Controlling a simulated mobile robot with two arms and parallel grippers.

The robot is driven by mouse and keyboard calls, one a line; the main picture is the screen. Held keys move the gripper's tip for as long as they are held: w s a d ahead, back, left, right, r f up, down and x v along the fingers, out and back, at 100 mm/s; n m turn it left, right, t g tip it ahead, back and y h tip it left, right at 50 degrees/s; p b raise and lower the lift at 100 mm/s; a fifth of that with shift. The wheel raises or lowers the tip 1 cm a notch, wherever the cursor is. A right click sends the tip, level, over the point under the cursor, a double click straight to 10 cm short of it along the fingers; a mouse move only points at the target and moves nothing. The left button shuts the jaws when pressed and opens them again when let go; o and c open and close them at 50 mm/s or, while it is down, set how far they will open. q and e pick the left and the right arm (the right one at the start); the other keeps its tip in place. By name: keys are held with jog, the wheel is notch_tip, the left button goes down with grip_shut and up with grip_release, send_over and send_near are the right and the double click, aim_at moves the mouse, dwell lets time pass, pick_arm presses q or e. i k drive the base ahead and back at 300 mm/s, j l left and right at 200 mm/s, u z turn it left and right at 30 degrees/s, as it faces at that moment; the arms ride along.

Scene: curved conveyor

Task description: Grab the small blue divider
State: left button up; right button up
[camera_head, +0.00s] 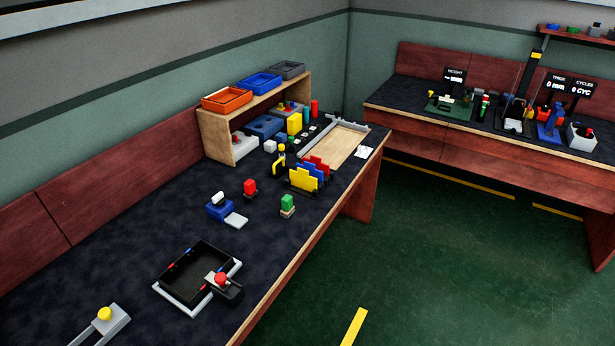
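A blue divider (313,171) stands upright in a dark rack on the long workbench, right of the picture's middle. It sits between a yellow divider (303,181) in front and a red divider (319,163) behind. The yellow one hides much of its face, so its full size cannot be told. Neither of my grippers shows in the head view.
A black tray (190,262) lies nearer. A wooden shelf (217,138) with bins is behind. The bench's front edge (318,232) is close to the rack.

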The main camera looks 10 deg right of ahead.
aim_at(313, 172)
jog(key=u, duration=0.65)
jog(key=i+l+u, duration=0.1)
jog(key=l+u, duration=1.05)
jog(key=u, duration=0.15)
jog(key=l+u, duration=0.45)
